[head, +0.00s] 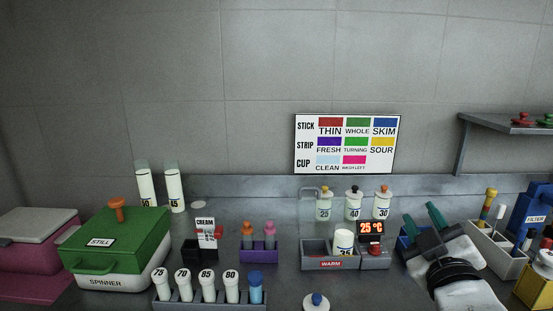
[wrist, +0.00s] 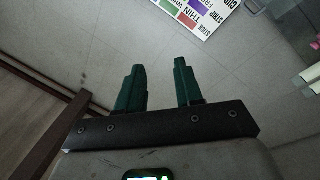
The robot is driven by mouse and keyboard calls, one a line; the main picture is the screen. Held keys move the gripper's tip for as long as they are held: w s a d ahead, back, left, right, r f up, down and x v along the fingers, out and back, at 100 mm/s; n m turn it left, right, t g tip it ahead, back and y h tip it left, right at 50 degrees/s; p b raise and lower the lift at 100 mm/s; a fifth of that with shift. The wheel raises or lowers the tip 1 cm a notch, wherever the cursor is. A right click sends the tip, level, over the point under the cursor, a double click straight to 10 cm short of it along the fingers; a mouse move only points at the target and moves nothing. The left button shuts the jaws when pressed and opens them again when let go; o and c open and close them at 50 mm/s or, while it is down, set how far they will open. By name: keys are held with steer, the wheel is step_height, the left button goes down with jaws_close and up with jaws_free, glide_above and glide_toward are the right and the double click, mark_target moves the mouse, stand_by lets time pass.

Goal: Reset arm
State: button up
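My gripper (head: 424,221) is at the right in the head view, raised over the counter beside the red-lit warmer. Its two green fingers (wrist: 158,88) stand apart in the wrist view with nothing between them. It is open and empty. The wrist view looks toward the wall, with part of the colour chart (wrist: 198,12) at its top. My arm hides part of the counter behind it in the head view.
A blue tray (head: 404,246) and a white rack (head: 497,247) flank my gripper. The warmer (head: 318,255) holds a white cup (head: 343,242). A wall shelf (head: 505,124) is above right. The green-lidded spinner (head: 118,246) and vial rack (head: 211,297) stand left.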

steer(key=s+f+m+g, duration=0.2)
steer(key=s+f+g, duration=0.15)
steer(key=f, duration=0.55)
steer(key=s+d+f+m+g+p, duration=0.1)
steer(key=s+f+g, duration=0.3)
steer(key=f, duration=0.5)
steer(key=s+f+m+g, duration=0.2)
steer(key=s+f, duration=0.4)
steer(key=f, duration=0.2)
steer(key=s+f+m+g+y, duration=0.1)
steer(key=s+f+g, duration=0.3)
steer(key=s, duration=0.7)
steer(key=s+f+m+g+y, duration=0.1)
steer(key=s+f+g, duration=0.3)
steer(key=s+f, duration=0.4)
steer(key=s+d, duration=0.1)
steer(key=s, duration=0.2)
steer(key=shift+s+g+p, duration=0.15)
steer(key=shift+g+p, duration=0.2)
steer(key=shift+p, duration=0.05)
